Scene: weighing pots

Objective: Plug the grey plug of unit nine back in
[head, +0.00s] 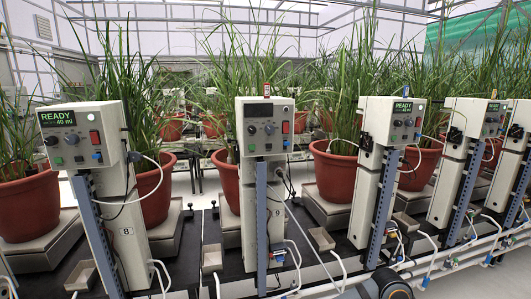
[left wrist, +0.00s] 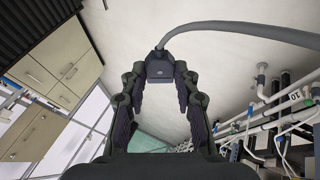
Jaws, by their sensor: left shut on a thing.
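My left gripper (left wrist: 160,88) is shut on the grey plug (left wrist: 165,68) in the left wrist view. The plug sits between the fingertips, and a thick grey cable (left wrist: 240,35) runs from it to the upper right. In the head view, the middle unit (head: 268,128) has a dark display, while the units on both sides of it show lit ones. My right gripper is not in view.
The left unit (head: 85,135), marked 8, and the right unit (head: 393,122) read READY. Potted plants in red pots (head: 28,205) stand behind on scales. White pipes (head: 455,262) run low at the right. The left wrist view shows drawers (left wrist: 40,135) and pale floor.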

